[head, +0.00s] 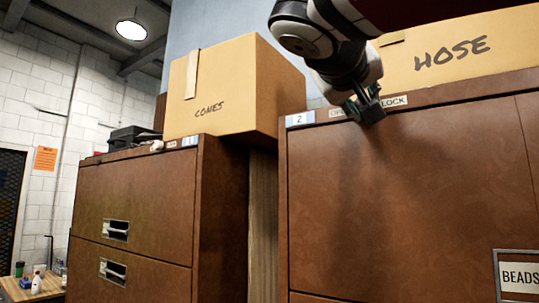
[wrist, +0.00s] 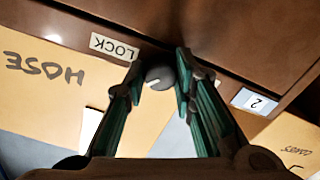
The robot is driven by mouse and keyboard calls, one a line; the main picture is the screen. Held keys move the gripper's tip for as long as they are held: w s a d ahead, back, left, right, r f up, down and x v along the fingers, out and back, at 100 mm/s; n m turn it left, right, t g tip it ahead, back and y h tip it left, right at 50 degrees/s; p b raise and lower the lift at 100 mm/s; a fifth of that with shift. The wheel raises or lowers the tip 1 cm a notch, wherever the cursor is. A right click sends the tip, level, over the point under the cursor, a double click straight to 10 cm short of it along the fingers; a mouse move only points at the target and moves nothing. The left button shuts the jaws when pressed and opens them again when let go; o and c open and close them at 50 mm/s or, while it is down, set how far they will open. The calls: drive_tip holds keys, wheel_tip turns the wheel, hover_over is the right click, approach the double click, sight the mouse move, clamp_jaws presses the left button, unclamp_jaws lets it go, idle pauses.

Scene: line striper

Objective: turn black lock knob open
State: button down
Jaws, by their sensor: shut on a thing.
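The lock knob (wrist: 158,77) is a small round dark knob with a grey face, at the top front edge of the brown cabinet (head: 400,190). It sits beside the white LOCK label (wrist: 115,47). My gripper (wrist: 160,70) is shut on the knob, with one finger on each side of it. In the head view my gripper (head: 364,106) reaches down from above to the cabinet's top edge and hides the knob. The LOCK label (head: 396,101) shows just right of the fingers. Another label left of them is partly covered. I cannot tell the knob's turn angle.
A HOSE box (head: 450,50) stands on the same cabinet, close behind my gripper. A CONES box (head: 225,90) stands to the left. A second brown cabinet (head: 130,200) stands left across a narrow gap. A number 2 tag (head: 300,119) marks the near cabinet's corner.

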drive_tip(key=shift+n+g+p, duration=0.4)
drive_tip(key=shift+n+p, duration=3.5)
drive_tip(key=shift+n, duration=4.4)
drive_tip(key=shift+w+f, duration=0.1)
drive_tip(key=c, duration=1.3)
unclamp_jaws()
drive_tip(key=shift+c, duration=0.2)
drive_tip(key=shift+a, duration=0.1)
